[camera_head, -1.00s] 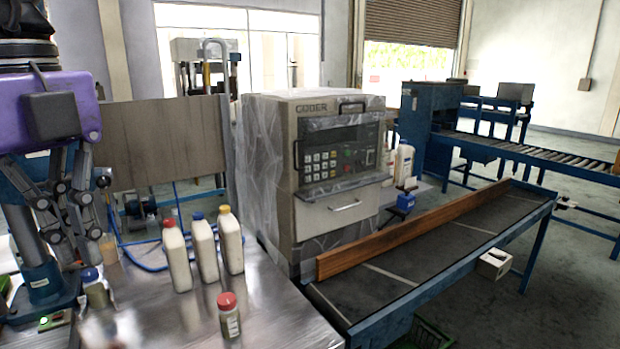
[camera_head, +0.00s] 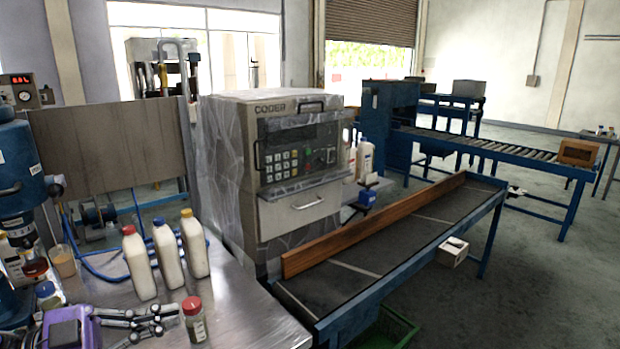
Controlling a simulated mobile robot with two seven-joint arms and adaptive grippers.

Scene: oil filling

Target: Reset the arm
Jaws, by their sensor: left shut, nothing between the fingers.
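My left gripper (camera_head: 160,319) shows at the lower left of the head view. Its purple body sits at the bottom edge and its dark fingers point right, low over the metal table (camera_head: 250,311). The fingers are shut and empty. Their tips appear close to a small jar with a red cap (camera_head: 194,322); I cannot tell whether they touch it. My right gripper is not in view.
Three white bottles with red (camera_head: 139,262), blue (camera_head: 168,255) and yellow (camera_head: 194,246) caps stand behind the gripper. A wrapped machine (camera_head: 300,170) stands beyond the table. A conveyor (camera_head: 400,240) with a wooden rail runs right. More small containers crowd the left edge.

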